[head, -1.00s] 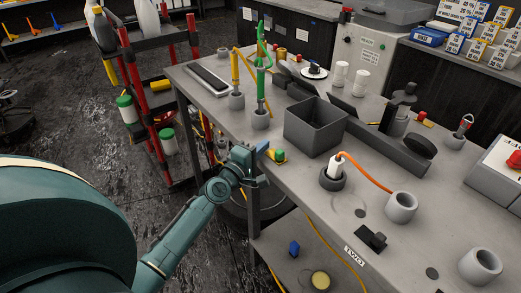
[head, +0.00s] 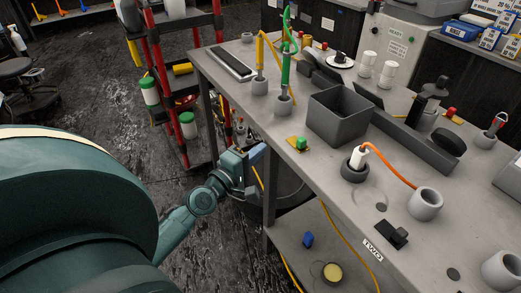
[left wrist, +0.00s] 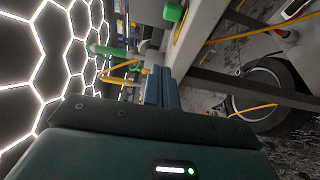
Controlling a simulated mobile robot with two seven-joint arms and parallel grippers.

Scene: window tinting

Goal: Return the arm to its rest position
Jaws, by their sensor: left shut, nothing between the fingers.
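My left arm comes in from the left in the head view. My left gripper (head: 258,153) is just off the table's left edge, apart from the tabletop. Its blue-grey fingers are together and hold nothing. In the left wrist view the closed fingers (left wrist: 162,88) point toward the table's side. My right arm and gripper are not in view.
The grey workbench (head: 345,215) carries a dark open bin (head: 340,118), a green button on a yellow base (head: 300,143) and grey cups. A red-framed cart (head: 155,70) stands behind my gripper. A stool (head: 28,85) is far left. Open floor lies between.

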